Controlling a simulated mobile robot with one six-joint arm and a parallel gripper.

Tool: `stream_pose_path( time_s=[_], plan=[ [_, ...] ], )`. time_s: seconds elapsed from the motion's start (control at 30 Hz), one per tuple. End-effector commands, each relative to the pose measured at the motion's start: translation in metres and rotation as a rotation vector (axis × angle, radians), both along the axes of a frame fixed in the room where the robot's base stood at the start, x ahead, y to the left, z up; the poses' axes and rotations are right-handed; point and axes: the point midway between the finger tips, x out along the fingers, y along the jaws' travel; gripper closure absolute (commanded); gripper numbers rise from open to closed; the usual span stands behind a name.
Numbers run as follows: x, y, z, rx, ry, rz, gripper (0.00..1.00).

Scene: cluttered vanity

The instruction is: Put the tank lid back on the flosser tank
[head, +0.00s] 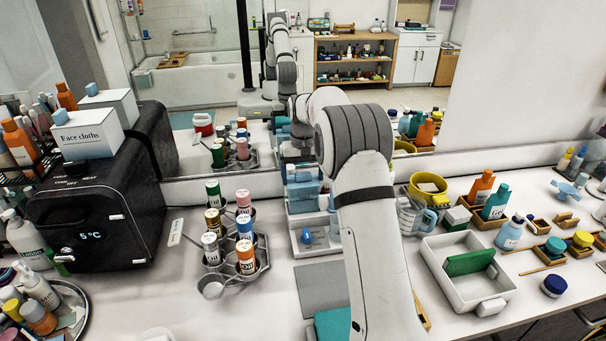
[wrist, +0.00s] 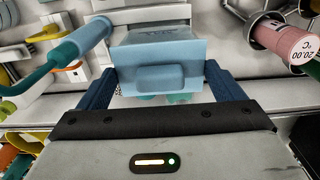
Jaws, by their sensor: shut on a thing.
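My gripper (wrist: 160,92) shows in the wrist view with its two dark blue fingers on either side of a light blue tank lid (wrist: 152,77). It is shut on the lid, a flat rectangular piece with a raised tab. In the head view the flosser (head: 303,192), with a pale blue tank, stands near the mirror beyond my forearm. I cannot make out my fingertips there. A white part lies behind the lid in the wrist view. I cannot tell whether the lid touches the tank.
A grey rack of labelled cans (head: 228,243) stands left of the flosser. A dark mini fridge (head: 95,215) is farther left. The mirror closely backs the counter.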

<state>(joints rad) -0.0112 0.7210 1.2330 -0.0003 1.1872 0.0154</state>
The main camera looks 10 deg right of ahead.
Motion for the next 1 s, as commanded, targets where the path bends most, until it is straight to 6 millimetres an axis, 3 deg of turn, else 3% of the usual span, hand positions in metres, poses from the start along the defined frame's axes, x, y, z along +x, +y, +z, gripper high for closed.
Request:
stream_pose_path(
  time_s=[0.57,0.6,0.7,1.0],
  plan=[
    [-0.0001,0.0004,-0.0071,0.000,0.000,0.000,0.34],
    [-0.0001,0.0004,-0.0070,0.000,0.000,0.000,0.11],
    [-0.0001,0.0004,-0.0070,0.000,0.000,0.000,0.03],
    [0.0002,0.0004,-0.0048,0.000,-0.001,0.000,0.00]
  ],
)
